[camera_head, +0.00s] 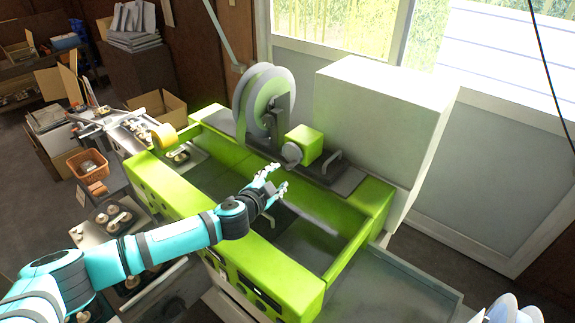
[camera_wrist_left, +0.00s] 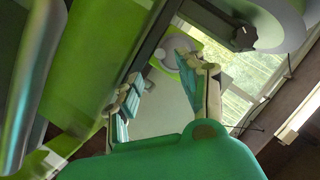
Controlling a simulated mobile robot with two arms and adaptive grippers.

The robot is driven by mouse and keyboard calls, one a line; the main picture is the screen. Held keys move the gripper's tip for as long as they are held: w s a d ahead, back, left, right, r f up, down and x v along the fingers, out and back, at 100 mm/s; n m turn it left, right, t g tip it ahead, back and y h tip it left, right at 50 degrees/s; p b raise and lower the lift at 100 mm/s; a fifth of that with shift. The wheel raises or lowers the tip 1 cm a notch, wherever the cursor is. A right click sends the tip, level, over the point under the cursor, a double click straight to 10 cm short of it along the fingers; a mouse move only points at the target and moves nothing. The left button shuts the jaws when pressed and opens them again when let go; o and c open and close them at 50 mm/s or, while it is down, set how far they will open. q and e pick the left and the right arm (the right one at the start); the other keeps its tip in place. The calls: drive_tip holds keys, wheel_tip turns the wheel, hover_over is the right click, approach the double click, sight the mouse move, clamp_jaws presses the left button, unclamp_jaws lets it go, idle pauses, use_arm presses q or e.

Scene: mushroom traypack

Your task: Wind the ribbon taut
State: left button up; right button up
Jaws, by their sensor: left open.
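A large pale reel (camera_head: 264,104) stands upright on a dark bracket at the back of the green machine (camera_head: 265,254); I cannot make out a separate ribbon strand on it. In the left wrist view, part of a pale round shape, likely the reel (camera_wrist_left: 272,22), shows at the upper right. My left gripper (camera_head: 277,178) is open and empty over the machine's recessed bed, in front of and below the reel, apart from it. Its two fingers also show spread in the left wrist view (camera_wrist_left: 163,96). My right gripper is not identifiable.
A green block (camera_head: 304,145) and a dark handle (camera_head: 325,166) sit right of the reel. A tall white cabinet (camera_head: 375,125) stands behind. Trays of mushrooms (camera_head: 112,217) lie at the left, near an orange basket (camera_head: 90,166). An empty grey surface (camera_head: 400,287) is at the right.

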sight(288, 168)
use_arm(q)
drive_tip(key=p+x, duration=0.1)
drive_tip(key=x, duration=0.7)
clamp_jaws()
